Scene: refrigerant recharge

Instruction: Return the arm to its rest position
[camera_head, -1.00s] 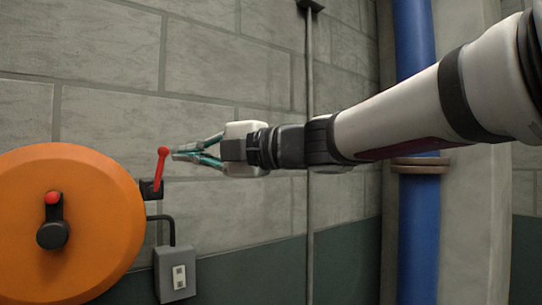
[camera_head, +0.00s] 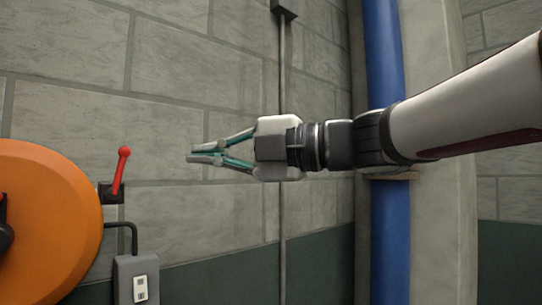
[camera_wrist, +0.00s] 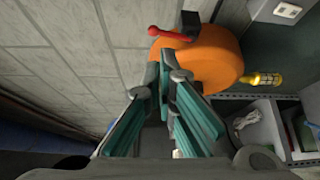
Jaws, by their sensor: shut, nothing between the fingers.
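My gripper (camera_head: 204,153) is shut and empty, held in the air in front of the block wall. Its teal fingers also show in the wrist view (camera_wrist: 164,70), with the tips together. My arm reaches in from the right edge in the head view. A red lever (camera_head: 121,170) stands nearly upright, leaning a little right, on a dark mount beside the orange round body (camera_head: 45,225). The gripper is to the right of the lever and clear of it. The lever (camera_wrist: 168,34) and orange body (camera_wrist: 212,62) show beyond the fingers in the wrist view.
A blue pipe (camera_head: 388,235) runs vertically behind my arm, beside a concrete pillar (camera_head: 440,230). A thin conduit (camera_head: 282,230) runs down the wall. A grey switch box (camera_head: 137,278) sits below the lever. A yellow lamp-like object (camera_wrist: 262,79) and bins (camera_wrist: 258,130) are at the right of the wrist view.

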